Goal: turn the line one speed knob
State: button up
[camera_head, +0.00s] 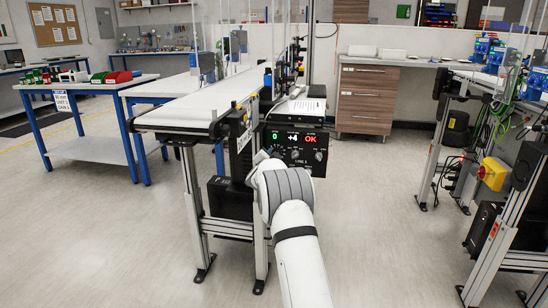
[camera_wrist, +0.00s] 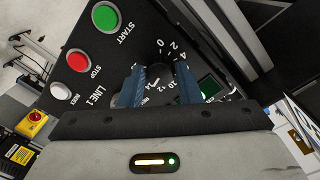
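The line one control panel (camera_head: 306,152) hangs at the conveyor's end, with a green 0, a white +4 and a red OK on its display. In the wrist view the panel (camera_wrist: 92,42) reads LINE 1 and is tilted. A dark knob (camera_wrist: 158,74) with a numbered scale around it lies in front of my gripper (camera_wrist: 159,84). The two blue fingers are apart, one on each side of the knob area. Whether they touch the knob I cannot tell.
A green START button (camera_wrist: 105,17), a red STOP button (camera_wrist: 78,61) and a white INDEX button (camera_wrist: 60,90) sit left of the fingers. The belt conveyor (camera_head: 205,108) runs behind the panel. A second frame with a yellow-red switch (camera_head: 492,173) stands right. Floor between is clear.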

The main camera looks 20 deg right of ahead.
jog(key=o, duration=0.4)
jog(key=shift+s, duration=0.1)
jog(key=shift+p+v, duration=0.5)
jog(key=shift+v, duration=3.35)
jog(key=shift+a, duration=0.1)
